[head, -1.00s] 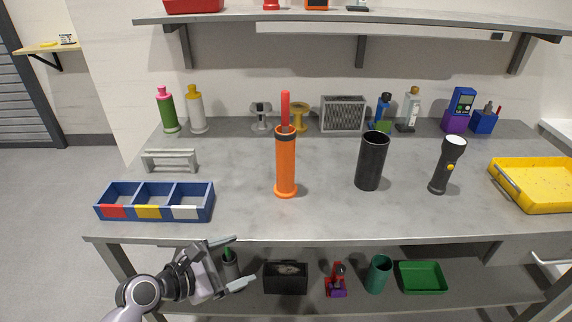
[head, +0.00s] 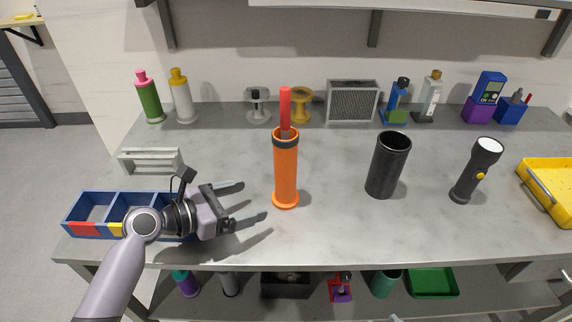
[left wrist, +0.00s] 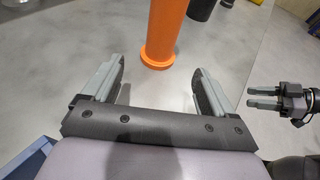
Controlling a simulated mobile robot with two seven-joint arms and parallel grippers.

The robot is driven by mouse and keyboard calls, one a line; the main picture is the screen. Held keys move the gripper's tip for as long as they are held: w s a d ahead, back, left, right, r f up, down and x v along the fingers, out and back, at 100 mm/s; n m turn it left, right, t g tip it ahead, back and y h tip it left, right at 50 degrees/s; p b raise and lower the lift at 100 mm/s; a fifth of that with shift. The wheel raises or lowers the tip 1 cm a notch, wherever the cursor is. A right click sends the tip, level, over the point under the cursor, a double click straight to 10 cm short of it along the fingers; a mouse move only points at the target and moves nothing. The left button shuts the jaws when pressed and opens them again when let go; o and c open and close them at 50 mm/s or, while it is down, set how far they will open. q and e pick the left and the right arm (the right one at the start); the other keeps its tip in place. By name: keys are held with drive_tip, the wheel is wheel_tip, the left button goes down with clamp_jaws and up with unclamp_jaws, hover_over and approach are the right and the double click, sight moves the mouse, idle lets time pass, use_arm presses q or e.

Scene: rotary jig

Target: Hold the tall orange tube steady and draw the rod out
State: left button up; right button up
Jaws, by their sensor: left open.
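The tall orange tube (head: 286,175) stands upright on the bench, with a dark band near its top. A red rod (head: 285,105) sticks up out of its mouth; the rod's lower part is hidden inside. My left gripper (head: 255,201) is open and empty, just left of the tube's lower part, with its fingers pointing toward it. In the left wrist view the tube's lower body and flanged base (left wrist: 158,60) show ahead, between the open fingers but beyond their tips. My right gripper (left wrist: 250,96) shows at the right of the left wrist view, its two fingers apart and empty.
A black cup (head: 387,168) and a flashlight (head: 475,172) stand right of the tube. A blue divided tray (head: 98,199) lies beneath my left arm, and a grey rack (head: 151,160) sits behind it. Bottles and fixtures line the back. Bench around the tube is clear.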

sight(277, 192)
use_arm(q)
drive_tip(key=b+x, duration=0.2)
drive_tip(key=x, duration=0.1)
drive_tip(key=b+x, duration=0.2)
drive_tip(key=shift+f, duration=0.3)
drive_tip(key=x, duration=0.3)
drive_tip(key=shift+d+r, duration=0.15)
drive_tip(key=shift+r, duration=0.15)
drive_tip(key=shift+x, duration=0.75)
use_arm(e)
drive_tip(key=shift+s+f, duration=0.1)
drive_tip(key=shift+f, duration=2)
use_arm(q)
drive_tip(key=shift+f, duration=0.1)
drive_tip(key=c, duration=1)
use_arm(e)
drive_tip(key=shift+o, duration=0.2)
